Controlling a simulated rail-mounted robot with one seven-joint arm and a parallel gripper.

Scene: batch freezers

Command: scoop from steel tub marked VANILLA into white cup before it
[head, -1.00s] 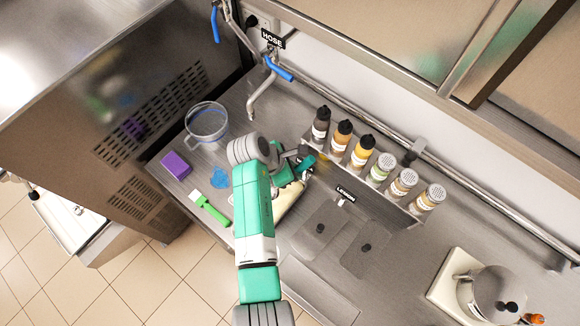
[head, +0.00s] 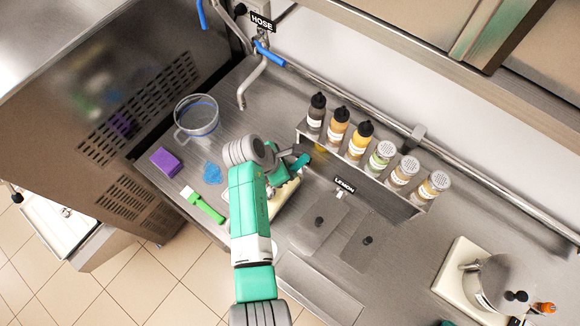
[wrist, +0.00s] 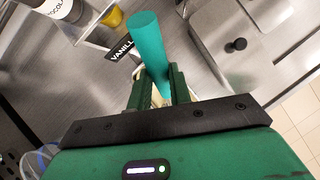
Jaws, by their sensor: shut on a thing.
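My gripper (wrist: 160,88) is shut on a teal cylindrical handle (wrist: 147,35), which stands up between the fingers. Whatever is at its lower end is hidden. In the head view the handle (head: 301,161) shows just right of my wrist. A black label reading VANILL (wrist: 120,48), its end covered, lies behind the handle in the wrist view. A pale cream surface (head: 284,197) shows beside my arm, left of the lidded tubs. It may be the open vanilla tub, but my arm hides much of it. I cannot make out a white cup.
Lidded steel tubs (head: 318,222) with a LEMON label (head: 345,186) lie to the right. A bottle rack (head: 385,190) stands behind. A clear jug (head: 196,117), a purple sponge (head: 166,161) and a green brush (head: 203,204) are on the left. A lidded pot (head: 500,285) stands far right.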

